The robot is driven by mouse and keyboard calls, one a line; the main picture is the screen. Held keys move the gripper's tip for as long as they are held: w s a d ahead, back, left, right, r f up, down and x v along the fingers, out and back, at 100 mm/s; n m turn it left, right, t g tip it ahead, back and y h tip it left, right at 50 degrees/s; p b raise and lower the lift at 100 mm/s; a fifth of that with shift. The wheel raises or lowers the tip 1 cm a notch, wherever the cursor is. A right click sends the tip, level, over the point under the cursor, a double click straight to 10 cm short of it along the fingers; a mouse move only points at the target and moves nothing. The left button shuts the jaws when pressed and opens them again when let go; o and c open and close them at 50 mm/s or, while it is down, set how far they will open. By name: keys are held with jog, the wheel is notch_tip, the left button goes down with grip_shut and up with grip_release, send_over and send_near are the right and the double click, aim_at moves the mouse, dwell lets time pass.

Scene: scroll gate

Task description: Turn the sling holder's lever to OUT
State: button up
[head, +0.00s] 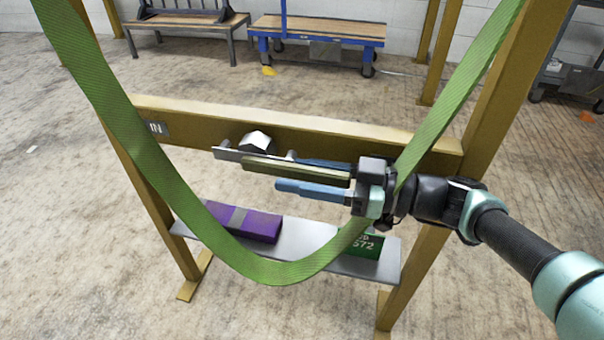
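The sling holder sits on the brown crossbar (400,143). It shows a pale metal hex piece (257,142) and a lever with a flat silver strip (229,154) and a long olive bar (290,172). The lever points right in the picture. My gripper (290,175) reaches in from the right. Its blue fingers lie apart, one nearer and one behind the olive bar. I cannot tell whether they press on it. An IN label (156,128) is at the crossbar's left. No OUT label shows; the gripper and arm cover part of the crossbar's right side.
A green sling (180,188) hangs in a large loop in front of the frame, its right strand beside my gripper. A grey shelf (304,237) below holds a purple box (262,227) and a green box (364,245). A blue cart (318,31) and bench (187,20) stand behind.

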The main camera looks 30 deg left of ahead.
jog(key=shift+d+f, duration=0.1)
dwell(0.3)
jog(key=p+v, duration=0.1)
jog(key=v, duration=1.2)
dwell(0.3)
